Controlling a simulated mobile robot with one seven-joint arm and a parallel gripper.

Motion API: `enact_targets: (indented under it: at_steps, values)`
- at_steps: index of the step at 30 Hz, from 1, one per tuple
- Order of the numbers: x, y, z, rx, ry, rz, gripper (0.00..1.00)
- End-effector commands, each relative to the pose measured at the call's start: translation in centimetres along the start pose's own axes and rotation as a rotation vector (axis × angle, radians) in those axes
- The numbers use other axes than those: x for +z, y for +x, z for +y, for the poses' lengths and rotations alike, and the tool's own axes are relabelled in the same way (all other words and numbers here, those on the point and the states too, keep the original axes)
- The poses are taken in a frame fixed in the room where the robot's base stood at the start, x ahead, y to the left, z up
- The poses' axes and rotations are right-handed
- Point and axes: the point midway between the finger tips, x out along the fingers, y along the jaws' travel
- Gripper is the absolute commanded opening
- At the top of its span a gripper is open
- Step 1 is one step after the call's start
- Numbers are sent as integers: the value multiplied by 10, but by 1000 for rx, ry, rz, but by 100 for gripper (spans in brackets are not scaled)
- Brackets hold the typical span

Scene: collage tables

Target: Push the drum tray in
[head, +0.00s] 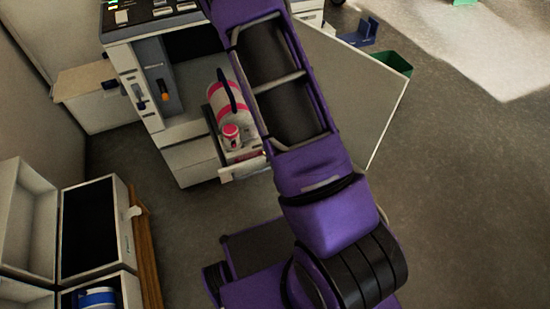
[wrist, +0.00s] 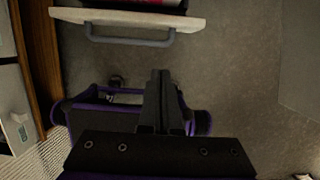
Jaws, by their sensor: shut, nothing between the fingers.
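The drum tray (head: 243,168) sticks out of the open front of a white machine, with a white and red drum (head: 222,98) on it. In the wrist view, the tray's pale front edge (wrist: 180,20) and its grey bar handle (wrist: 130,39) run across the top. My gripper (wrist: 160,75) is shut and empty, with a visible gap in the picture between its fingertips and the handle. In the head view my purple arm hides the gripper and covers part of the tray's right side.
The machine's large door (head: 350,85) stands open to the right. A green bin (head: 393,63) and a blue holder (head: 357,36) are behind it. Open pale cabinets (head: 97,225) with a wooden edge (head: 144,250) stand at the lower left. Floor on the right is clear.

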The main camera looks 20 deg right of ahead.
Motion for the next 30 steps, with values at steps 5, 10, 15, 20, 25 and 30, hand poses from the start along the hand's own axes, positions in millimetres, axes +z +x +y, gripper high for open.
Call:
enact_targets:
  at_steps: [5, 10, 15, 20, 25, 30]
  values:
    - [-1, 41, 0, 0, -2, 2, 0]
    - [24, 47, 0, 2, 1, -6, 0]
    - [37, 51, 0, 2, 0, -4, 0]
    - [40, 52, 0, 1, 0, -2, 0]
    - [40, 52, 0, 1, 0, -2, 0]
    - [41, 52, 0, 1, 0, -3, 0]
